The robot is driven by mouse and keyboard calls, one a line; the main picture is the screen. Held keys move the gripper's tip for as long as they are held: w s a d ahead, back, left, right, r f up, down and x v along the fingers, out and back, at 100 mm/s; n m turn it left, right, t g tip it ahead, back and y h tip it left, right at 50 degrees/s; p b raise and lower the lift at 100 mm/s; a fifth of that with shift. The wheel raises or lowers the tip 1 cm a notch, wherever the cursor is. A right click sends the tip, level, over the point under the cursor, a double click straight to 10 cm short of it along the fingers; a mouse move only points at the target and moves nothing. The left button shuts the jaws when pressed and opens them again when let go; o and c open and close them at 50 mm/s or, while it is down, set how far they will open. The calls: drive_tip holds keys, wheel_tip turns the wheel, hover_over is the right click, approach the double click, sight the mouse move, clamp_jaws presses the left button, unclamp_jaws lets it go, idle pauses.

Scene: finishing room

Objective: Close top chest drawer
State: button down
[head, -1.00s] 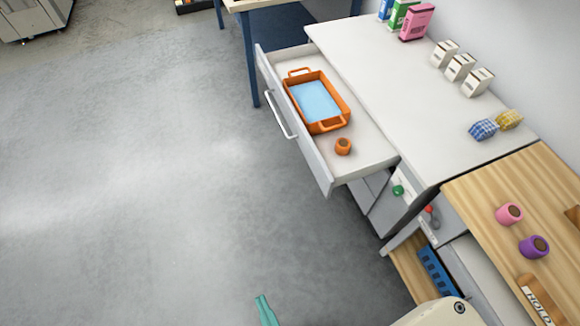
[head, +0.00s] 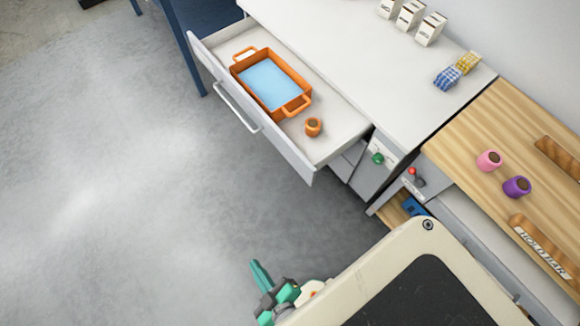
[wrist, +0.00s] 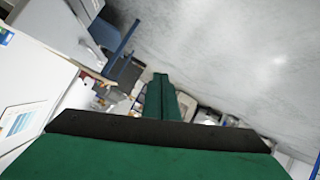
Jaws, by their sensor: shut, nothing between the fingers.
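The top chest drawer (head: 318,172) is pulled well out of the white chest (head: 335,60), with a bar handle (head: 237,108) on its front. Inside it lie an orange tray (head: 301,103) with a light blue bottom and a small orange cup-like piece (head: 313,127). My gripper (head: 262,278) is in the lower middle of the head view, over the floor and well apart from the drawer front. In the wrist view its green fingers (wrist: 160,98) are together with nothing between them.
White cartons (head: 409,14) and blue and yellow checked packets (head: 457,70) stand on the chest top. A wooden bench (head: 465,140) at right carries a pink roll (head: 489,161) and a purple roll (head: 516,187). Blue table legs (head: 183,45) stand at upper left. The floor (head: 110,190) at left is clear.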

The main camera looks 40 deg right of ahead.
drive_tip(key=w+d+f+n+g+h, duration=0.1)
drive_tip(key=w+f+n+g, duration=0.15)
drive_tip(key=f, duration=0.45)
drive_tip(key=w+d+f+n+g+h, duration=0.1)
drive_tip(key=d+f+n, duration=0.15)
drive_tip(key=f, duration=0.35)
drive_tip(key=n+g+h, duration=0.8)
drive_tip(key=h, duration=0.8)
approach(297, 165)
drive_tip(key=d, duration=0.6)
drive_tip(key=shift+r, duration=0.25)
drive_tip(key=shift+d, duration=0.2)
drive_tip(key=shift+w+d, duration=0.1)
